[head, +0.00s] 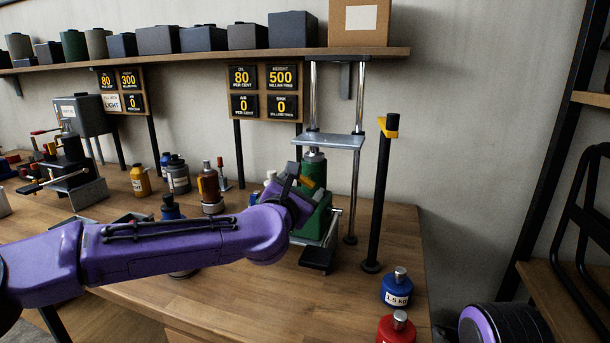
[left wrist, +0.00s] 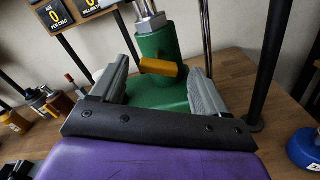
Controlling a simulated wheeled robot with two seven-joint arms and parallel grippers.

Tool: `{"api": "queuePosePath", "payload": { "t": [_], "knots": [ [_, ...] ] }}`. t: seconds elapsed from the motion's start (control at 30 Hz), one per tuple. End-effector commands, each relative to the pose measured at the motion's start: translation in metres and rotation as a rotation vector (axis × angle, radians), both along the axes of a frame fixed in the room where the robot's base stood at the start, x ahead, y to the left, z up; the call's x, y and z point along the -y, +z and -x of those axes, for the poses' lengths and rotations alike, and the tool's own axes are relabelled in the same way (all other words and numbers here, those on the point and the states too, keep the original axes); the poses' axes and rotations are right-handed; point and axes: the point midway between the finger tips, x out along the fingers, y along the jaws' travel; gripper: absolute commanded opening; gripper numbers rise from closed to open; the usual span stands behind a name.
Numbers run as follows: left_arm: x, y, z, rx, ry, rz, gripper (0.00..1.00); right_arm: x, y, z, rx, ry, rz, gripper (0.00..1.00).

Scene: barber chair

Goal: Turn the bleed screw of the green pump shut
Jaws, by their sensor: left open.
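The green pump (head: 318,222) stands on the wooden bench under a metal frame, and its green body also fills the middle of the left wrist view (left wrist: 153,45). An orange-yellow tab (left wrist: 158,68), which looks like the bleed screw, sticks out from the front of the pump. It also shows in the head view (head: 307,182), partly behind my gripper. My left gripper (head: 297,192) is at the pump. In the left wrist view its two grey fingers (left wrist: 160,76) are apart, one on each side of the tab. Contact with the tab cannot be told. My right gripper is not in view.
A black post (head: 378,200) with a yellow collar stands right of the pump. A blue weight (head: 397,288) and a red weight (head: 397,328) are at the front right. Several bottles stand left of the pump. The display board (head: 264,92) reads oil 80, height 500, air 0, sink 0.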

Motion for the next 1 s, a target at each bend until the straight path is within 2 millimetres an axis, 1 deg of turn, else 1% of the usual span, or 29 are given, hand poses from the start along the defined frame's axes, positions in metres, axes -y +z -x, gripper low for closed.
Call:
{"api": "queuePosePath", "payload": {
  "t": [0.03,0.1,0.2,0.3,0.5,0.57,0.6,0.67,0.7,1.0],
  "knots": [
    [0.003,0.002,-0.010,-0.002,0.001,-0.001,0.74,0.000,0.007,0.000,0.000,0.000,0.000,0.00],
    [0.006,0.002,-0.020,0.000,0.003,-0.001,0.74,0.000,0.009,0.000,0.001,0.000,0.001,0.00],
    [0.008,0.001,-0.029,0.000,0.002,-0.001,0.74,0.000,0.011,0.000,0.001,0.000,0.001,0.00],
    [0.008,0.000,-0.033,0.001,0.003,-0.001,0.74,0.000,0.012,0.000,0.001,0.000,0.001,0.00],
    [0.008,-0.001,-0.033,0.001,0.003,-0.001,0.74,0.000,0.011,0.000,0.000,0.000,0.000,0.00],
    [0.008,-0.001,-0.033,0.001,0.003,-0.001,0.55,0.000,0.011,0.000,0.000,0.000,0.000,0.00],
    [0.008,0.000,-0.033,0.001,0.003,-0.001,0.42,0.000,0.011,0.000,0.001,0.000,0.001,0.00],
    [0.008,0.000,-0.033,0.001,0.003,-0.001,0.22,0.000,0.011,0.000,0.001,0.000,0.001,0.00],
    [0.008,0.000,-0.033,0.001,0.003,-0.001,0.18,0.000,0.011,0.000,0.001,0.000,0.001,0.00],
    [0.009,0.000,-0.032,0.010,0.003,-0.030,0.18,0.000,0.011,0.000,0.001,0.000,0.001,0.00]
  ]
}}
